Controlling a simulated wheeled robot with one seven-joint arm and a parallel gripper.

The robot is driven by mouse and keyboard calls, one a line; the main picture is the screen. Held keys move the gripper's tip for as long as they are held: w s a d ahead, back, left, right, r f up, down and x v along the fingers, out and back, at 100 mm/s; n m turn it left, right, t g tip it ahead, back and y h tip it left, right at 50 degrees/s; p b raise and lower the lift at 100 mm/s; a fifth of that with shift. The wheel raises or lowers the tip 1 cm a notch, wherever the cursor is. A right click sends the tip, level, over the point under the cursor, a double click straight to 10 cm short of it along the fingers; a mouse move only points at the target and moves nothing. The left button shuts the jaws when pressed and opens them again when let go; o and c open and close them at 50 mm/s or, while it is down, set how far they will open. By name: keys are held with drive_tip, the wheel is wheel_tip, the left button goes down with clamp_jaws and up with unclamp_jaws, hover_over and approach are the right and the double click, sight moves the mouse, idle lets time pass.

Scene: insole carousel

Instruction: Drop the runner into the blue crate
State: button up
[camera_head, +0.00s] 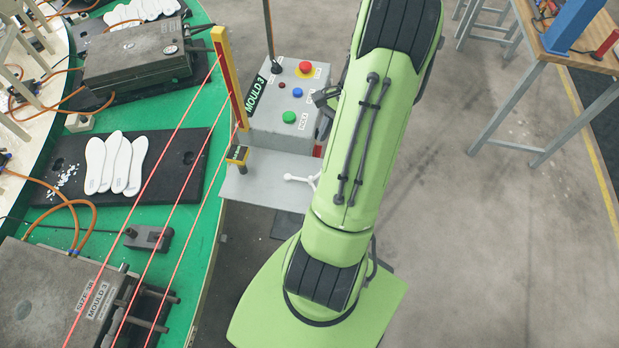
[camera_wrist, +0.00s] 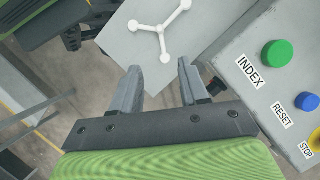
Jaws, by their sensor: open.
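The runner (camera_head: 303,180) is a white three-armed piece with round ends. It lies on a grey metal shelf (camera_head: 262,182) below the control box, partly overlapped by my arm in the head view. In the wrist view the runner (camera_wrist: 161,28) lies just beyond my fingertips, its lowest end near the gap between them. My gripper (camera_wrist: 159,66) is open, with nothing between the fingers; my arm hides most of it in the head view. A blue object (camera_head: 572,24) on the wooden table at top right may be the blue crate; it is cut off by the frame edge.
The control box (camera_head: 288,108) with coloured buttons stands beside the shelf, close to my gripper's right finger in the wrist view. The green carousel (camera_head: 190,232) at left carries moulds and white insoles behind red cords. Grey floor (camera_head: 480,225) at right is clear.

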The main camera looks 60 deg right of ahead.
sight(316, 176)
drive_tip(key=x, duration=0.8)
drive_tip(key=b+x, duration=0.1)
drive_tip(key=x, duration=0.3)
drive_tip(key=shift+w+d+f, duration=0.1)
drive_tip(key=shift+d+f, duration=0.1)
drive_tip(key=shift+f, duration=0.1)
drive_tip(key=shift+c, duration=0.3)
clamp_jaws()
